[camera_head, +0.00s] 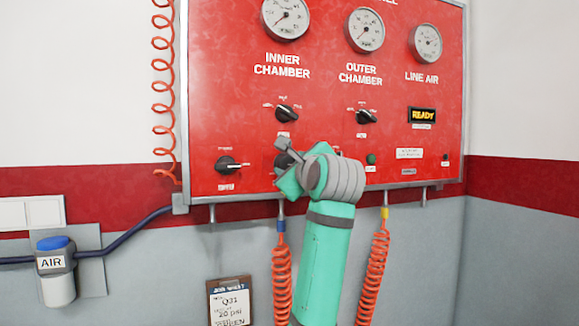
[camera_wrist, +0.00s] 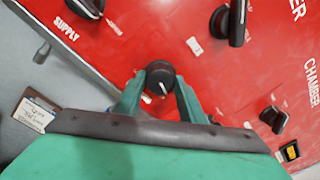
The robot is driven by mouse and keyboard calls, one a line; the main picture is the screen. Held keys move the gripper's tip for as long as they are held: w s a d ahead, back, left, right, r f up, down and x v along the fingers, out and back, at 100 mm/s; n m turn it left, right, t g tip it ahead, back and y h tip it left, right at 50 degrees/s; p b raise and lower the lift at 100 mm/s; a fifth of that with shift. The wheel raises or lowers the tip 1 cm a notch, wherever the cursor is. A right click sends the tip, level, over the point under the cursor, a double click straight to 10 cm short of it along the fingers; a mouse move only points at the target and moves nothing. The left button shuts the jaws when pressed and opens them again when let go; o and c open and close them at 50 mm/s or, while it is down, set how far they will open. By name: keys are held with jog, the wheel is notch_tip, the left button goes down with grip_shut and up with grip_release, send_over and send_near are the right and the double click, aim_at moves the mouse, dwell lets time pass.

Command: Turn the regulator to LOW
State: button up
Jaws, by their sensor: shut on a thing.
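A red test panel (camera_head: 225,60) on the wall carries several black knobs. My gripper (camera_head: 285,172) is at the panel's lower edge, over a round black knob (camera_head: 283,160) that it partly hides. I take this knob for the regulator; I cannot read its label. In the wrist view, my gripper (camera_wrist: 157,92) has its green fingers closed on both sides of the regulator knob (camera_wrist: 160,76). A white pointer mark on the knob aims toward the bottom of that view, slightly right. I cannot tell which setting it marks.
The supply knob (camera_head: 228,163) is close on the left. The inner chamber knob (camera_head: 285,113) is just above, and the outer chamber knob (camera_head: 367,116) is up to the right. Orange coiled hoses (camera_head: 281,268) hang below the panel. A READY display (camera_head: 422,115) is lit.

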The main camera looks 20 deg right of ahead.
jog(key=n, duration=0.6)
jog(key=shift+f, duration=0.2)
jog(key=n, duration=0.7)
jog(key=shift+t+y, duration=0.3)
jog(key=shift+y, duration=0.1)
jog(key=n, duration=1.5)
jog(key=n+g+y, duration=0.1)
jog(key=n, duration=1.4)
jog(key=shift+d+r+n, duration=0.1)
jog(key=shift+d+n, duration=0.1)
jog(key=shift+n, duration=0.2)
jog(key=n, duration=0.5)
jog(key=shift+r, duration=0.1)
